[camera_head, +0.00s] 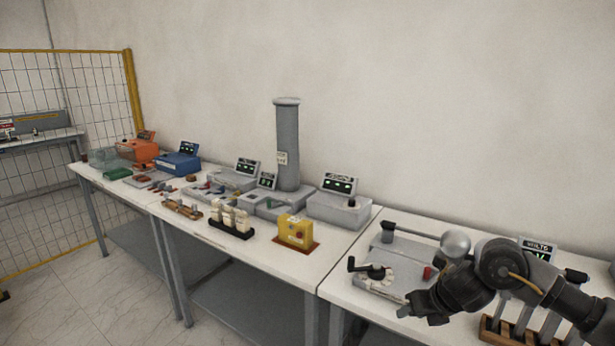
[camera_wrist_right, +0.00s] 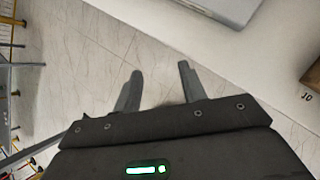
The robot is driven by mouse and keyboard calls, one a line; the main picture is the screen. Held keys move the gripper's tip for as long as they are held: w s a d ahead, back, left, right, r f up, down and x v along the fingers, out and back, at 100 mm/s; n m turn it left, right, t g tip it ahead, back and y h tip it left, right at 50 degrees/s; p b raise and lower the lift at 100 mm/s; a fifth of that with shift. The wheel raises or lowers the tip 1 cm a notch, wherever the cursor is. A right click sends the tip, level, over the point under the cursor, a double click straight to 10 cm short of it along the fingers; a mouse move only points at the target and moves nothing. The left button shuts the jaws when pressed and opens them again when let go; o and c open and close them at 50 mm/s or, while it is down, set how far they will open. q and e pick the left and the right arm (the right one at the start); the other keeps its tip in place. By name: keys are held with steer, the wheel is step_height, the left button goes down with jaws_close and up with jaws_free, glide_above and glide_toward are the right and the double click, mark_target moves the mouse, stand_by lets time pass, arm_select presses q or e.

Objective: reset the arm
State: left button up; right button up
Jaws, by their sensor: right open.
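My right arm comes in from the right in the head view, over the right-hand table. My left gripper is in neither view.
White tables (camera_head: 345,285) run along the wall with several instruments. A yellow box (camera_head: 297,231), a tall grey column (camera_head: 288,145) and a wooden rack (camera_head: 492,330) stand on them. A yellow-framed mesh fence (camera_head: 131,85) is at left. Front floor is open.

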steer(key=s+a+f+m+t+y, duration=0.1)
steer(key=s+a+f+m+y, duration=0.15)
steer(key=s+a+m, duration=0.4)
steer(key=s+a+f+m+t+y, duration=0.1)
steer(key=a+f+m, duration=0.25)
steer(key=a, duration=0.55)
steer(key=s+d+f+m+g+h, duration=0.15)
steer(key=s+d+f+m, duration=0.3)
steer(key=s+m, duration=0.45)
steer(key=s+d+f+m+g+h, duration=0.1)
steer(key=s+d+f+m+h, duration=0.3)
steer(key=s+m, duration=0.55)
steer(key=s+d+f+m+g+h, duration=0.1)
steer(key=s+d+f+m+g, duration=0.1)
steer(key=s+d+m, duration=0.7)
steer(key=s+a+f+n, duration=0.1)
steer(key=a+f, duration=0.1)
steer(key=f, duration=1)
steer(key=s+a+f+n, duration=0.2)
steer(key=f, duration=1)
steer(key=s+d+f+g, duration=0.1)
steer(key=s+f, duration=0.7)
steer(key=f, duration=0.1)
steer(key=s+d+f+g, duration=0.1)
steer(key=s+d+f, duration=0.1)
steer(key=s+f, duration=0.7)
steer(key=shift+d, duration=0.3)
steer(key=shift+c, duration=0.6)
